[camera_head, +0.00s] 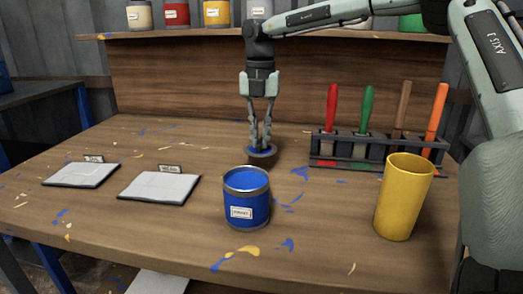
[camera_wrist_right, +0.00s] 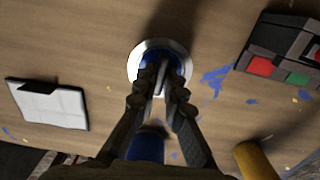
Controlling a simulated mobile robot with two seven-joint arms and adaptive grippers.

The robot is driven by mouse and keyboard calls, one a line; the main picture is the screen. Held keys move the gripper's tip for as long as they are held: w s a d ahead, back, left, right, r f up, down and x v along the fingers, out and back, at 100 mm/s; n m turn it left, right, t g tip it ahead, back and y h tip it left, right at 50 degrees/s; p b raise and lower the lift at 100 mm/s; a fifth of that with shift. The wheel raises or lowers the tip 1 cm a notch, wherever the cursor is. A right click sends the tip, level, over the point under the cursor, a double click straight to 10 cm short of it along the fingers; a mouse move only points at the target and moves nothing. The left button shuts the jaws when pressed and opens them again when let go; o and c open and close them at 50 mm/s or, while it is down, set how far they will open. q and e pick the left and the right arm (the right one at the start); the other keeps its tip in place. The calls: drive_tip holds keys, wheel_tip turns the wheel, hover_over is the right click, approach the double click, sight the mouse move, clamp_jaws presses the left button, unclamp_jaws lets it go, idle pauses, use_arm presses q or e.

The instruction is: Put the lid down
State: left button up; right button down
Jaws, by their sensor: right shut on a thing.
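My right gripper (camera_head: 261,143) is shut on the blue lid (camera_head: 262,152) from above, its fingers pointing straight down. The lid is low over the wooden table, behind the blue can; I cannot tell if it touches the wood. In the right wrist view the fingertips (camera_wrist_right: 160,78) cover the lid's middle, and its silver rim (camera_wrist_right: 136,57) shows around them. The blue can (camera_head: 246,205) stands upright with a white label, its top uncovered. It is partly hidden by the fingers in the wrist view (camera_wrist_right: 147,147). My left gripper is not in view.
A dark rack (camera_head: 378,152) with several coloured-handled tools stands at right, behind a yellow cup (camera_head: 404,197). Two labelled flat pads lie at left, one farther left (camera_head: 80,175) and one nearer the can (camera_head: 158,188). A shelf (camera_head: 190,33) holds cans above. Table between pads and lid is clear.

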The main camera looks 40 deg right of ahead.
sight(261, 152)
drive_tip(key=shift+d+f, duration=0.15)
wheel_tip(261, 152, down, 3)
drive_tip(key=shift+f, duration=0.45)
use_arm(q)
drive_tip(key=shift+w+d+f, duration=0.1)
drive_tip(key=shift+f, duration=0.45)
use_arm(e)
drive_tip(key=shift+f, duration=0.1)
